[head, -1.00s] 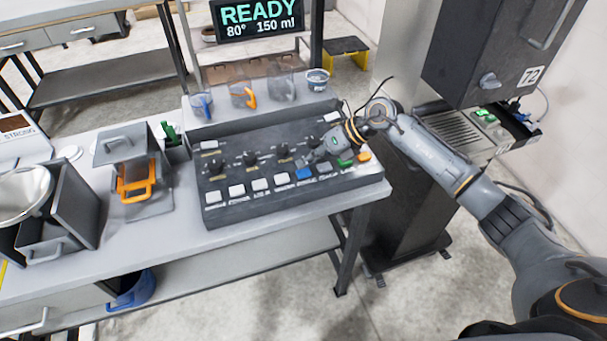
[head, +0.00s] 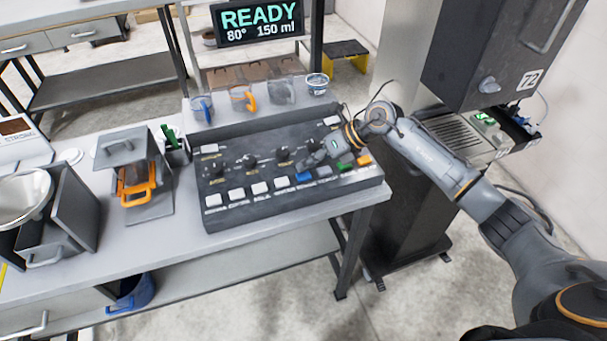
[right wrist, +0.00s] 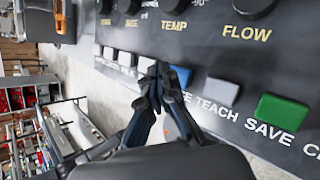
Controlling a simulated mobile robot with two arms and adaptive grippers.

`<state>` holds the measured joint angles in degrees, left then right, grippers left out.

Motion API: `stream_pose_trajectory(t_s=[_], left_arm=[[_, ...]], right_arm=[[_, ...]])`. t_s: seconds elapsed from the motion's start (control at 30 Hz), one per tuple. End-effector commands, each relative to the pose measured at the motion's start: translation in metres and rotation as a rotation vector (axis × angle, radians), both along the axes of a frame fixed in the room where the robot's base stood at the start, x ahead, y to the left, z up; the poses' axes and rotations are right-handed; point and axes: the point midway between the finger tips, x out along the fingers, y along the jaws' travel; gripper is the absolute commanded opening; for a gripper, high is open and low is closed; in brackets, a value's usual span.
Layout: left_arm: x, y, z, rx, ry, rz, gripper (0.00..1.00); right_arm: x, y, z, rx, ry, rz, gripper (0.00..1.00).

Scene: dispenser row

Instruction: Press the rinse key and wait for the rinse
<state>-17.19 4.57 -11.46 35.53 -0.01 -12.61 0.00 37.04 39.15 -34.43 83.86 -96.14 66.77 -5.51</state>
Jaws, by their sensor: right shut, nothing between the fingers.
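The dark control panel (head: 290,196) on the bench has a front row of keys. A blue key (head: 303,177) sits in that row, and also shows in the right wrist view (right wrist: 181,76). Its label is mostly hidden by my fingers; the visible letters end in "SE". Beside it are a grey TEACH key (right wrist: 222,91) and a green SAVE key (right wrist: 281,111). My right gripper (head: 309,160) is shut and empty, its tips (right wrist: 158,70) just beside the blue key; contact cannot be told. The display (head: 258,21) reads READY, 80°, 150 ml. My left gripper is out of view.
Several cups, one with an orange handle (head: 245,102), stand behind the panel. An orange-handled jug (head: 138,188) stands left of it. Knobs (head: 249,161) rise behind the keys. A dark machine marked 72 (head: 490,55) stands to the right. Open floor lies in front.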

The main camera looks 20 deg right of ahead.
Motion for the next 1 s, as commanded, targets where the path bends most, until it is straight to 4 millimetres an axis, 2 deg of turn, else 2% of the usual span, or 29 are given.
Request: stream_pose_trajectory(t_s=[0.5,1.0], left_arm=[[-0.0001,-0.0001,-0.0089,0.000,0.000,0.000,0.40],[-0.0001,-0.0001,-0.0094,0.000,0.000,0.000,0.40]], right_arm=[[-0.0001,-0.0001,-0.0093,-0.001,0.000,-0.001,0.00],[-0.0001,0.0001,-0.0099,0.000,0.000,0.000,0.00]])
